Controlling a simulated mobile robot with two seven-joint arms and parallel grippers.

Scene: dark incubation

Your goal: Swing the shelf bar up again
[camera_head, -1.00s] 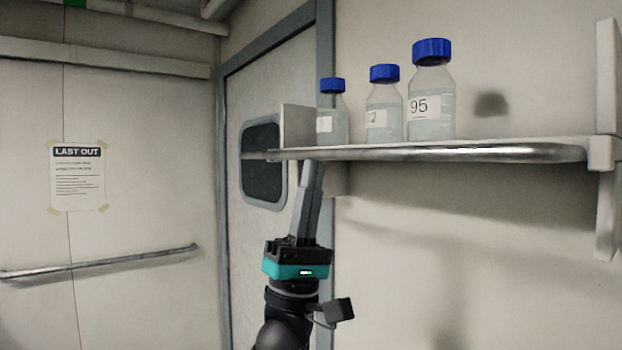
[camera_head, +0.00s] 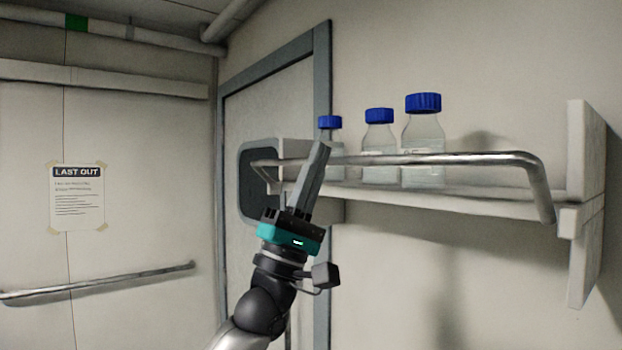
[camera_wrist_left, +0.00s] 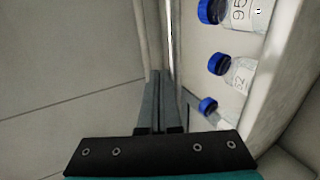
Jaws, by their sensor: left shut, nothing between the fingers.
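The metal shelf bar (camera_head: 440,159) is raised above the front edge of the white wall shelf (camera_head: 450,199) and crosses in front of the bottles. Its right arm slopes down to the bracket at the shelf's right end. My left gripper (camera_head: 322,150) is shut and empty, its fingers pointing up at the bar near the left part of the shelf. Whether the fingers touch the bar is not clear. In the left wrist view the shut fingers (camera_wrist_left: 158,100) point along the shelf front, with the bar (camera_wrist_left: 169,40) beside them. My right gripper is not in view.
Three blue-capped bottles stand on the shelf: a small one (camera_head: 330,128), a middle one (camera_head: 379,138) and a large one (camera_head: 423,130). A door with a dark window (camera_head: 252,185) is behind my arm. A rail (camera_head: 100,281) and a notice (camera_head: 77,197) are on the left wall.

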